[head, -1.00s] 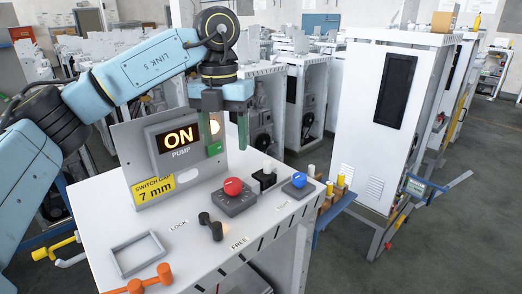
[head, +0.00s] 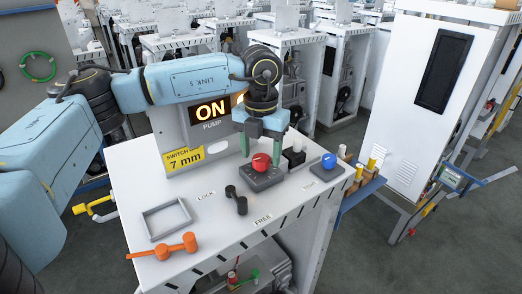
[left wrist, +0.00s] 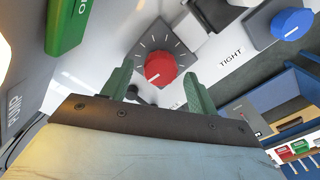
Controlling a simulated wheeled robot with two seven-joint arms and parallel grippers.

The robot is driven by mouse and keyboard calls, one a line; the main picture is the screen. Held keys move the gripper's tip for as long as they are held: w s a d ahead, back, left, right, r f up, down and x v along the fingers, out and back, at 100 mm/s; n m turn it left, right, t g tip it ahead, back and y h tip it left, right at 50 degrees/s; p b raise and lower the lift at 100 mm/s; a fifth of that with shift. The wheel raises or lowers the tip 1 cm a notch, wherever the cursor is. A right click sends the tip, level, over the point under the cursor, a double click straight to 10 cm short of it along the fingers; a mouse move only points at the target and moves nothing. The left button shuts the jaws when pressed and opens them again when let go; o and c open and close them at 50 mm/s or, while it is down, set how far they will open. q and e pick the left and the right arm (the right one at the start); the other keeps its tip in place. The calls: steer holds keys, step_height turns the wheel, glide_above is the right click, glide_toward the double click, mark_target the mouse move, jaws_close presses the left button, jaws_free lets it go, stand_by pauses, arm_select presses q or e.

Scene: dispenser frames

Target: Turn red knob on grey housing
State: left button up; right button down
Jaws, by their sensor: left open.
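The red knob (head: 261,161) sits on a grey housing (head: 264,180) on the white table. In the left wrist view the knob (left wrist: 161,68) shows a white pointer line toward the lower left, with tick marks around it on the grey housing (left wrist: 139,44). My left gripper (head: 260,155) points down over the knob. Its green fingers are open, one on each side of the knob. In the left wrist view, gaps show between the knob and both fingers (left wrist: 158,84). How deep the fingertips reach is hard to tell. My right gripper is not in view.
A blue knob (head: 329,160) stands to the right, with black and white switches (head: 294,153) between. A black lever (head: 237,199), an empty grey frame (head: 167,219) and an orange handle (head: 163,248) lie toward the front.

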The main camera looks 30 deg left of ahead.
arm_select(q)
steer(key=shift+f, duration=0.45)
steer(key=c, duration=1)
steer(key=shift+f+m+b, duration=0.2)
steer(key=shift+m+b, duration=0.75)
steer(key=shift+m, duration=0.15)
steer(key=shift+m+b, duration=0.55)
steer(key=shift+m, duration=0.45)
steer(key=shift+r+m, duration=0.2)
steer(key=shift+m, duration=0.3)
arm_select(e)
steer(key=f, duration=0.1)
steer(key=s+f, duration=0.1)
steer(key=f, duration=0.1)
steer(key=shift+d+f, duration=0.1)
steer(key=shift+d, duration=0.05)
arm_select(q)
steer(key=o, duration=1)
